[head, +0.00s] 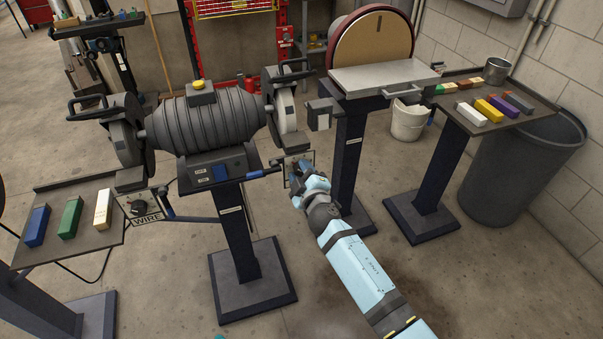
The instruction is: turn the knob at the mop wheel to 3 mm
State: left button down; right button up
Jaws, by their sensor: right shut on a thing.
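The grinder (208,122) stands on a dark pedestal, with a wheel at each end. The pale mop wheel (284,110) is at its right end. A small control plate (290,162) hangs below that wheel. My right gripper (304,176) is at this plate, shut on the knob there. The gripper covers the knob and most of the dial, so the pointer and setting cannot be read. My left gripper is not in view.
The left wheel has its own black knob (138,207) on a plate marked WIRE. A side tray (90,240) holds coloured bars. A disc sander (372,50) stands behind my right arm. A right-hand tray (470,120) holds more bars, beside a grey bin (520,170).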

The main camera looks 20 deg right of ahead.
jog(key=shift+r+n, duration=0.1)
jog(key=shift+n, duration=0.5)
jog(key=o, duration=0.8)
jog(key=shift+c, duration=0.2)
jog(key=shift+o, duration=0.9)
jog(key=shift+w, duration=0.1)
